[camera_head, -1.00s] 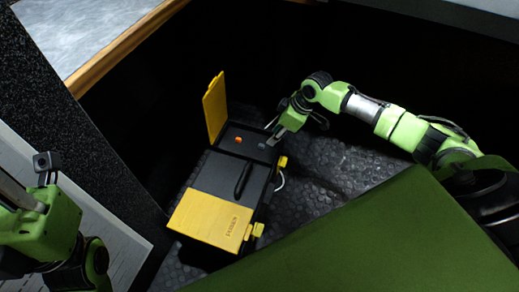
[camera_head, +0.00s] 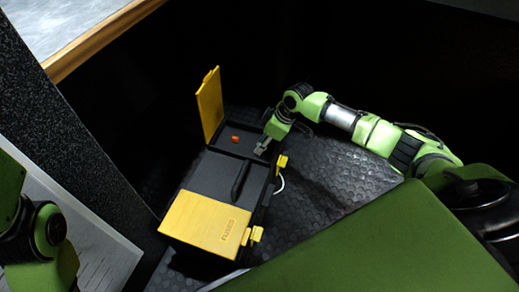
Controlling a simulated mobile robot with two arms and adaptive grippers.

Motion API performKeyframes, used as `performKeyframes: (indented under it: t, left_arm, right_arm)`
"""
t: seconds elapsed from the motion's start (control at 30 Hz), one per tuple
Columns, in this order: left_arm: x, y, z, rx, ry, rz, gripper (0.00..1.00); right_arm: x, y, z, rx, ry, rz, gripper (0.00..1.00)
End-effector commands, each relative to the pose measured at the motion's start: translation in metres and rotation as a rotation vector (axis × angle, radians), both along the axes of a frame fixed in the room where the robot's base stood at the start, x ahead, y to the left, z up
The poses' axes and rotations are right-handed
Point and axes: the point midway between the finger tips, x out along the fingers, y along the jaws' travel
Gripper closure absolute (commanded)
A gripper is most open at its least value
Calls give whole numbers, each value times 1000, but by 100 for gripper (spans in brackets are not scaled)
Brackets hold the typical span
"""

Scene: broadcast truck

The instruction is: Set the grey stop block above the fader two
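My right gripper (camera_head: 261,149) reaches down into the far compartment of a black toolbox, at its right side. Its grey fingertips are small and dark here, so I cannot tell whether they are open or shut. I cannot make out the grey stop block apart from these fingertips. My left arm shows at the left edge, with its gripper out of view. A pale panel (camera_head: 103,262) lies beside it at the lower left. I cannot identify fader two on it.
The black toolbox (camera_head: 210,174) has one yellow lid (camera_head: 210,104) raised and another, marked FUSES (camera_head: 205,223), closed. A small orange piece (camera_head: 235,139) lies in the far compartment. The toolbox stands on a dark studded floor (camera_head: 310,205). A dark speckled wall edge (camera_head: 60,125) stands at left.

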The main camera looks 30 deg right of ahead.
Motion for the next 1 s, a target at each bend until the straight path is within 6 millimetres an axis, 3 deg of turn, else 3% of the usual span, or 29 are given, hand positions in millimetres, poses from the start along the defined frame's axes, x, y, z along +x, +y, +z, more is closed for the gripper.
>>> performKeyframes:
  t: [0.23,0.27,0.37,0.77,1.0]
  left_arm:
    - [-1,0,1,0,-2,0,72]
    - [-1,0,1,0,-2,0,72]
    - [0,0,1,0,-2,0,72]
    - [-1,0,2,0,-3,0,72]
    - [2,1,4,-3,14,-1,72]
  right_arm:
    - [0,0,-1,0,0,0,71]
    - [0,0,-1,0,0,0,73]
    - [0,0,-1,0,0,0,99]
    - [0,0,0,0,0,0,100]
    - [0,0,11,0,0,1,100]
